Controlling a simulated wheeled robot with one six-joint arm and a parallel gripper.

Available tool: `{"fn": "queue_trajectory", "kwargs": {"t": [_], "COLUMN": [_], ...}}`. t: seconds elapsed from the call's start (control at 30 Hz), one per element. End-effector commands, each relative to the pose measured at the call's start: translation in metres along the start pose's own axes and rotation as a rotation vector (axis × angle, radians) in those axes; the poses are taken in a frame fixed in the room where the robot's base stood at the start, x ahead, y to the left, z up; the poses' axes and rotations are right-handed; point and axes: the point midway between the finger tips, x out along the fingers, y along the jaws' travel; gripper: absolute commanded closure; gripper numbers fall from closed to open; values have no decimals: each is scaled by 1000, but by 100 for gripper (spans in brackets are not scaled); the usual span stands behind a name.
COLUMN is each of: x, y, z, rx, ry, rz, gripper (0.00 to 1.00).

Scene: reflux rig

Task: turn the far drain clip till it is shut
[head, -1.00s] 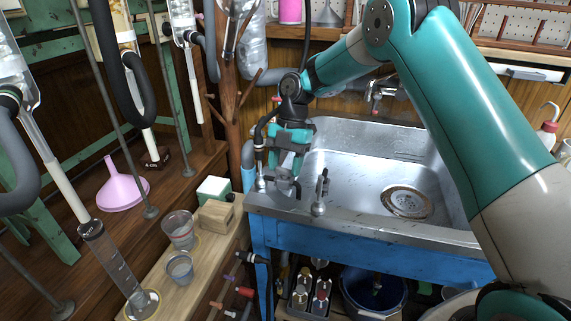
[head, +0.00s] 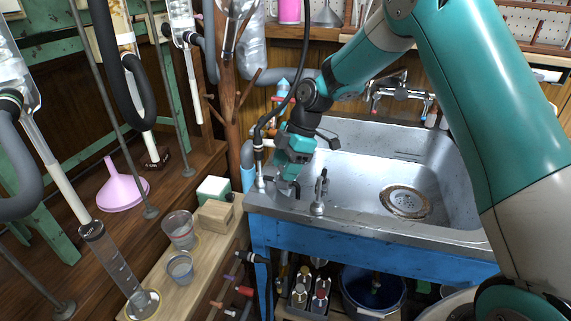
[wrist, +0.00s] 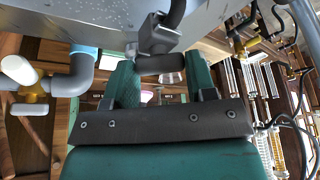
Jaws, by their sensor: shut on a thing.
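The far drain clip is a dark grey fitting (head: 289,188) at the left end of the sink's front rim. In the wrist view the clip (wrist: 159,38) shows close up, with its dark bar between my fingertips. My gripper (head: 284,178) comes down on it from above, tilted with its wrist leaning right. In the wrist view my gripper (wrist: 160,66) has one green finger on each side of the bar, shut on it. My fingers hide part of the clip in the head view. I cannot tell how far the clip is turned.
A second upright fitting (head: 320,194) stands close to the right on the sink rim. The steel sink (head: 360,165) is empty, with a round drain. Beakers (head: 179,231), a wooden block (head: 215,214) and glassware stand to the left. A tap (head: 400,92) is behind.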

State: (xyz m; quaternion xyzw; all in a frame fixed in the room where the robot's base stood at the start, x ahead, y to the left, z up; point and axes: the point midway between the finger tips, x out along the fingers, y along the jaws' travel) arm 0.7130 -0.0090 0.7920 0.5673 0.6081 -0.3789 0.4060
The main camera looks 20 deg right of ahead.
Motion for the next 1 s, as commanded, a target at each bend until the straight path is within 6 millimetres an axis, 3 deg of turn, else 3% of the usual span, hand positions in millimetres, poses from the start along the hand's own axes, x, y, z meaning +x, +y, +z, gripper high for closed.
{"fn": "queue_trajectory", "kwargs": {"t": [0.6, 1.0], "x": [-1, 0], "y": [-3, -4], "z": [-1, -1], "rx": [507, 675], "ry": [-1, -1], "rz": [212, 282], "gripper": [73, 73]}}
